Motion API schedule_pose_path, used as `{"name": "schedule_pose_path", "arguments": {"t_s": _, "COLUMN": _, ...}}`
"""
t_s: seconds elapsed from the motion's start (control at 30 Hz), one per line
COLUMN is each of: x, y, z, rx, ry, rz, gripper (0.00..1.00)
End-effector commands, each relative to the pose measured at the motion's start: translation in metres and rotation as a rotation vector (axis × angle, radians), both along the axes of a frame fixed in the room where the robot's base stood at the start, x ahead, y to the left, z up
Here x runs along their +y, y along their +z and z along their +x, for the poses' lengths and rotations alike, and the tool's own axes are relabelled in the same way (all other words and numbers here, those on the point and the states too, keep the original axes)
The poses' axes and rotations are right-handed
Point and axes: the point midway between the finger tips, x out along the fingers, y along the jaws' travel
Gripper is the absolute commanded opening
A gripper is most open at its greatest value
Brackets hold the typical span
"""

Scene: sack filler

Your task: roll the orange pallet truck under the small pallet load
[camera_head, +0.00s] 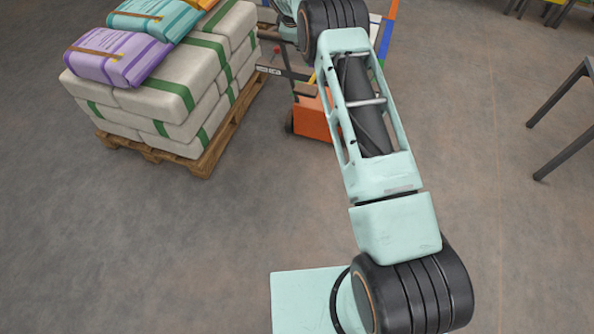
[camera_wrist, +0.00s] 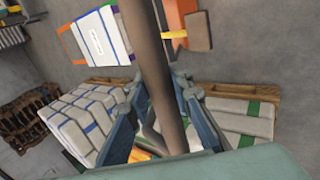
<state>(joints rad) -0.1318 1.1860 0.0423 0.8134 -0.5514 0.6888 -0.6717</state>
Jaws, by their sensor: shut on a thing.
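The orange pallet truck (camera_head: 314,118) stands on the floor right of a load of pale sacks, partly hidden behind my arm. Part of its orange body also shows at the top of the wrist view (camera_wrist: 180,12). The load of pale, green-banded sacks (camera_head: 150,97) sits on a wooden pallet (camera_head: 208,160), with purple, teal and orange sacks on top. I cannot tell whether it is the small load. In the wrist view my gripper (camera_wrist: 160,118) is shut on a brown-grey bar (camera_wrist: 153,70), seemingly the truck's handle. In the head view the grip is not clearly visible.
A blue-banded sack stack (camera_wrist: 75,120) shows left in the wrist view, with dark wooden pallets (camera_wrist: 25,110) beyond. A white panel with coloured edges (camera_wrist: 100,35) lies near the truck. Dark metal legs (camera_head: 560,95) stand at the right. The near-left floor is clear.

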Motion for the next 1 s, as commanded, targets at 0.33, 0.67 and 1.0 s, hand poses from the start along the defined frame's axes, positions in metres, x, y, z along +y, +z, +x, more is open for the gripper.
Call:
{"name": "schedule_pose_path", "arguments": {"t_s": 0.33, "x": -0.006, "y": 0.002, "z": 0.022, "rx": -0.011, "ry": 0.002, "rz": 0.003, "gripper": 0.0}}
{"name": "schedule_pose_path", "arguments": {"t_s": 0.67, "x": -0.011, "y": 0.002, "z": 0.036, "rx": -0.009, "ry": 0.004, "rz": 0.004, "gripper": 0.0}}
{"name": "schedule_pose_path", "arguments": {"t_s": 1.0, "x": -0.013, "y": 0.002, "z": 0.037, "rx": -0.005, "ry": 0.003, "rz": 0.007, "gripper": 0.0}}
